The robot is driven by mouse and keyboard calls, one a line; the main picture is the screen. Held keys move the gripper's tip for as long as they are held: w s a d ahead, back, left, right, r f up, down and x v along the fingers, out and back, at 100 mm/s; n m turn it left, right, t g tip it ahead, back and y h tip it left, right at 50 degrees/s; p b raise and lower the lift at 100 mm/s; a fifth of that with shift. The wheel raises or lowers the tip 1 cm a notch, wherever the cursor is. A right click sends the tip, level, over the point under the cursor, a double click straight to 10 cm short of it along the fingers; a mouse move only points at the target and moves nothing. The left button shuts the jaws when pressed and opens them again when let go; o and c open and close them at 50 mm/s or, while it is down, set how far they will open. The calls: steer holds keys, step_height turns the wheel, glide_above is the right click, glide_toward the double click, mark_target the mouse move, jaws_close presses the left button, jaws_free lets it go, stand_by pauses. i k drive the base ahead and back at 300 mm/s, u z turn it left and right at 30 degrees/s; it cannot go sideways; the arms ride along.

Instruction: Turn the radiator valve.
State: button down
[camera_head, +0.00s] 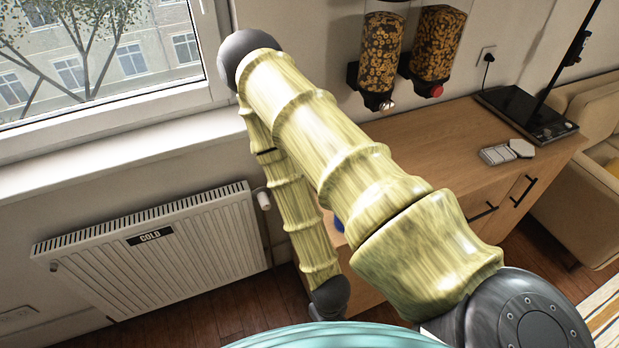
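The white radiator (165,255) hangs on the wall below the window at the left and bears a dark label (150,236) reading COLD. A small white valve knob (264,200) sticks out at the radiator's upper right end, just left of my arm. My arm, with a yellow bamboo-like look, crosses the middle of the view and bends down on the right of the valve. My gripper does not show; the lower end of the arm runs down toward the bottom edge. I cannot tell where the fingers are relative to the valve.
A wooden cabinet (440,150) stands right of the radiator, partly behind my arm. Two dispensers (381,50) hang above it. A black device (525,112) and small pale boxes (497,154) lie on top. The window sill (120,150) juts out above the radiator.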

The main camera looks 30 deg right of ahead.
mark_target(264, 201)
steer(key=z, duration=0.75)
steer(key=k, duration=0.5)
steer(key=u, duration=1.35)
steer(key=i, duration=0.6)
steer(key=z, duration=0.5)
